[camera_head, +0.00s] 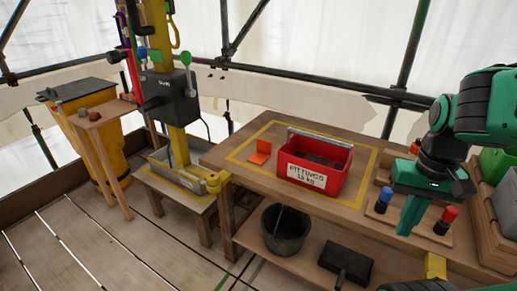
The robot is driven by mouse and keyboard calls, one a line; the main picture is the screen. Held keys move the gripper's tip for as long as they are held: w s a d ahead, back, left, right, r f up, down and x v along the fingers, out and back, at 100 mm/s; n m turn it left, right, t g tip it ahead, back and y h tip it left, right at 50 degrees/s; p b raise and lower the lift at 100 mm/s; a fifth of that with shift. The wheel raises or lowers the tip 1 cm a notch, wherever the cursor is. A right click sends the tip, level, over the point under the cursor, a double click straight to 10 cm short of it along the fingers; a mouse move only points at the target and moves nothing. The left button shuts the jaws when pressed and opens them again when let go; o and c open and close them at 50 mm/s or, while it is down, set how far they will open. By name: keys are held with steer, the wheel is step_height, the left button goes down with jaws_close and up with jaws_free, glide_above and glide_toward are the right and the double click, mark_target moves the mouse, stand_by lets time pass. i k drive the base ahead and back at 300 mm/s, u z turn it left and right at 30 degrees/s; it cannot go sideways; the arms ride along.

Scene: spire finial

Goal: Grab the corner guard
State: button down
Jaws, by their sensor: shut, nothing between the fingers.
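An orange, angled piece that looks like the corner guard (260,152) sits on the left part of the wooden workbench (230,162), inside a yellow outline. It is left of the red toolbox and apart from it. My gripper (408,228) is at the right, pointing down over the right part of the bench, well away from the orange piece. It is shut with nothing held. My gripper and arm hide some of the bench's right end.
A red toolbox (322,187) labelled "FITTINGS" stands mid-bench with its handle up. A blue-topped item (382,198) and a red-topped item (446,219) stand near my gripper. A black bucket (284,230) is on the lower shelf.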

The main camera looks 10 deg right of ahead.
mark_target(263, 152)
steer(key=z, duration=1)
steer(key=k, duration=1.25)
steer(key=u, duration=0.75)
steer(key=i, duration=1)
steer(key=z, duration=0.05)
